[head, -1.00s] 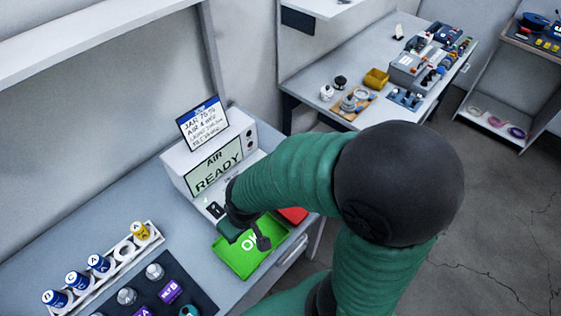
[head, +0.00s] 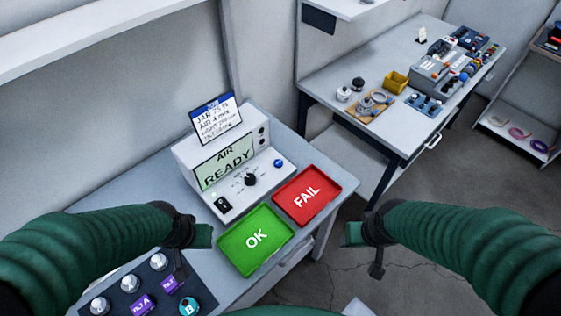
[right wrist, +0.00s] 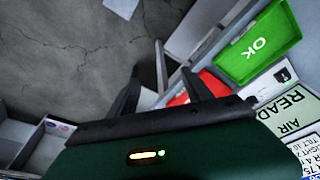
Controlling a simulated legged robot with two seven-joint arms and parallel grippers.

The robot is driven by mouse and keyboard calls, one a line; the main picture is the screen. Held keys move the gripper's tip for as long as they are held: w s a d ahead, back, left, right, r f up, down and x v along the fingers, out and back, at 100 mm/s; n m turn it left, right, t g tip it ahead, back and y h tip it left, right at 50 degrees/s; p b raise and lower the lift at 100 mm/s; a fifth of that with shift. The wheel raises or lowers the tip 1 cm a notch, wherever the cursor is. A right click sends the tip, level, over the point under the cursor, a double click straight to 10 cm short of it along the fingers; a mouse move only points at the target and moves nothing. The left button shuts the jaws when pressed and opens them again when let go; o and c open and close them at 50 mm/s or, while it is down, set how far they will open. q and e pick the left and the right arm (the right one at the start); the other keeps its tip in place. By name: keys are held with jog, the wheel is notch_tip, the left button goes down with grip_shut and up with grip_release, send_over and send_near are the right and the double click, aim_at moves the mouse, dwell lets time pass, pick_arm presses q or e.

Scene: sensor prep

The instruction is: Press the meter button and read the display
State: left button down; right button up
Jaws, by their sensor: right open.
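The white meter (head: 187,160) stands on the left bench. Its green display (head: 228,163) reads "AIR READY". Its front has a blue round button (head: 278,163), a black knob (head: 251,180) and a small black switch-like part (head: 224,203). In the right wrist view the display (right wrist: 285,112) shows partly at the right edge. My left gripper (head: 200,236) is left of the green OK tray (head: 222,246), apart from the meter; its jaws are unclear. My right gripper (head: 356,234) is open and empty, right of the trays; its fingers show in the right wrist view (right wrist: 160,72).
A red FAIL tray (head: 331,204) sits beside the OK tray. A sign card (head: 214,119) stands on the meter. A dark mat (head: 122,283) with jars lies front left, partly behind my left arm. A second bench (head: 415,60) with equipment is at the back right.

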jog(key=shift+d, duration=0.2)
jog(key=shift+c, duration=0.8)
jog(key=shift+a, duration=0.15)
grip_shut()
jog(key=shift+w, duration=0.1)
dwell(0.8)
